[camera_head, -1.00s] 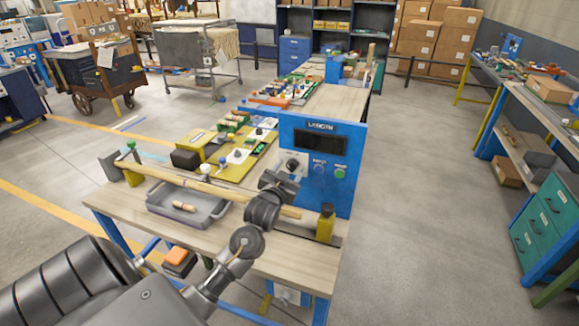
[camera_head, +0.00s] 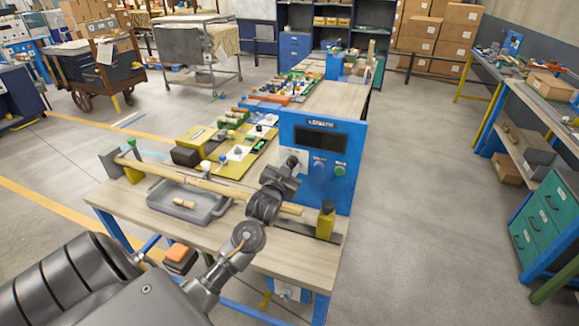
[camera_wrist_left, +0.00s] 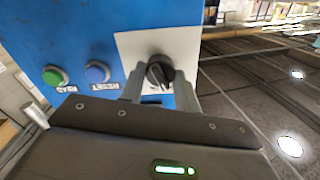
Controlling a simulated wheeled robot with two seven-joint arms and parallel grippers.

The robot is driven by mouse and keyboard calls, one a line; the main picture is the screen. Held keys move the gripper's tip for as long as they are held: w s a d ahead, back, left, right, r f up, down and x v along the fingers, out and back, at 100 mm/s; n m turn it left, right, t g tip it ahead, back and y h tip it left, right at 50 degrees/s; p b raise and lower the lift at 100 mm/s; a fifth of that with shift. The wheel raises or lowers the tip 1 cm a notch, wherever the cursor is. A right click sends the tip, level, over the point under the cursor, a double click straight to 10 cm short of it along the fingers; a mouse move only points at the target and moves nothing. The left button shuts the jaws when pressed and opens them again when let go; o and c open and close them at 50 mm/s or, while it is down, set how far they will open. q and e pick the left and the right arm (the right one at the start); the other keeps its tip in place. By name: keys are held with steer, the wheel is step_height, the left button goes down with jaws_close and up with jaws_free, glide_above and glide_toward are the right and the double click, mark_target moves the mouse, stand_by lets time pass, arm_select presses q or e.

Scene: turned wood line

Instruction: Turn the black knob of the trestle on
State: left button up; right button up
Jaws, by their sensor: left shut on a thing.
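The black knob (camera_wrist_left: 160,72) sits on a white plate (camera_wrist_left: 140,45) on the blue panel of the trestle (camera_head: 345,190). My left gripper (camera_wrist_left: 160,86) is shut on the knob, with one grey finger at each side of it. The knob's pointer marking is too small to read. In the head view my left gripper (camera_head: 291,168) reaches up to the panel and hides most of the knob. My right gripper is not in view.
A blue button (camera_wrist_left: 97,72) and a green button (camera_wrist_left: 56,76) sit beside the knob. A long wooden rod (camera_head: 190,180) lies across supports over a grey tray (camera_head: 160,203), below my left wrist. A yellow block (camera_head: 326,222) stands at the bench's right end.

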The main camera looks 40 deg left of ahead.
arm_select(q)
steer(key=m+p, duration=0.3)
steer(key=m, duration=0.2)
steer(key=shift+r, duration=0.1)
steer(key=shift+m+p, duration=0.9)
steer(key=shift+m, duration=0.9)
steer(key=o, duration=1)
steer(key=shift+b+v, duration=1.6)
steer(key=shift+v, duration=3.75)
